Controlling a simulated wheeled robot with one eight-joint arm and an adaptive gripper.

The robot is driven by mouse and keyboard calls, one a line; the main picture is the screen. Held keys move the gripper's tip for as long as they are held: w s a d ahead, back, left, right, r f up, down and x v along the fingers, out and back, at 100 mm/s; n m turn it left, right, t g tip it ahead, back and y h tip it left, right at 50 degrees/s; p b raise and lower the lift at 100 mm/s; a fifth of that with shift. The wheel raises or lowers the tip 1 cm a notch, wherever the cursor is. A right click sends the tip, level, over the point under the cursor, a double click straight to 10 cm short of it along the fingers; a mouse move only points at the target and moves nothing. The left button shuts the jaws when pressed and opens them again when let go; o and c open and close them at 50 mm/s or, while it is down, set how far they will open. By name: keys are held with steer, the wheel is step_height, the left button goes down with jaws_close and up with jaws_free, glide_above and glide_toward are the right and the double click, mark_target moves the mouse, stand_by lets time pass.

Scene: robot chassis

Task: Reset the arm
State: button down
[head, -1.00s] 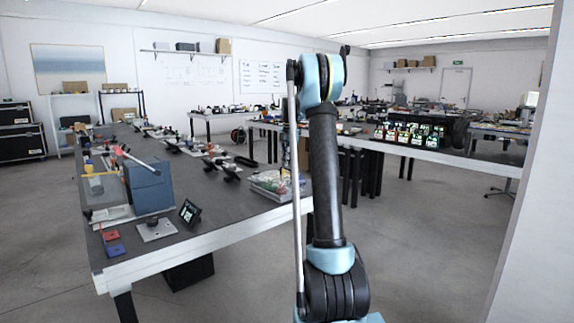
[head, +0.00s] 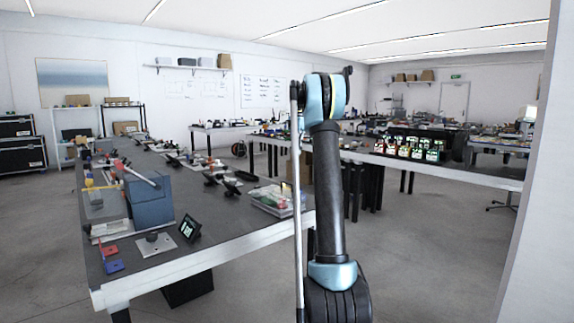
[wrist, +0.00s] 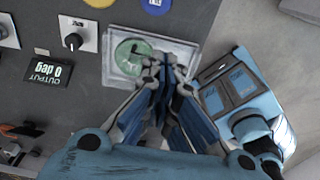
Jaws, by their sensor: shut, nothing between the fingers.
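My arm (head: 327,180) stands upright in the middle of the head view, a dark link with light blue joints. My gripper (wrist: 165,68) shows in the wrist view with its blue-grey fingers drawn together and nothing between them. Its tips overlap a clear tray holding a green disc (wrist: 132,50); I cannot tell the height above it. The gripper is not visible in the head view.
The long dark workbench (head: 235,212) at left carries a blue box (head: 150,203), a small display (head: 189,228) and a clear tray (head: 270,202). Another table (head: 445,170) stands behind right. A white wall edge (head: 535,200) is at right. Floor shows between.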

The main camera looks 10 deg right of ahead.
steer(key=s+a+f+m+t, duration=0.15)
steer(key=s+m, duration=0.45)
steer(key=s, duration=0.9)
steer(key=s+a+f+m, duration=0.2)
steer(key=s+m, duration=0.4)
steer(key=s, duration=0.9)
steer(key=s+a+f+m+t, duration=0.1)
steer(key=s+f+m, duration=1.1)
steer(key=s+f, duration=1.2)
steer(key=s, duration=0.2)
steer(key=shift+s+a+f+h, duration=0.2)
steer(key=shift+s+a+h, duration=0.1)
steer(key=shift+w+f, duration=0.2)
steer(key=shift+w, duration=0.25)
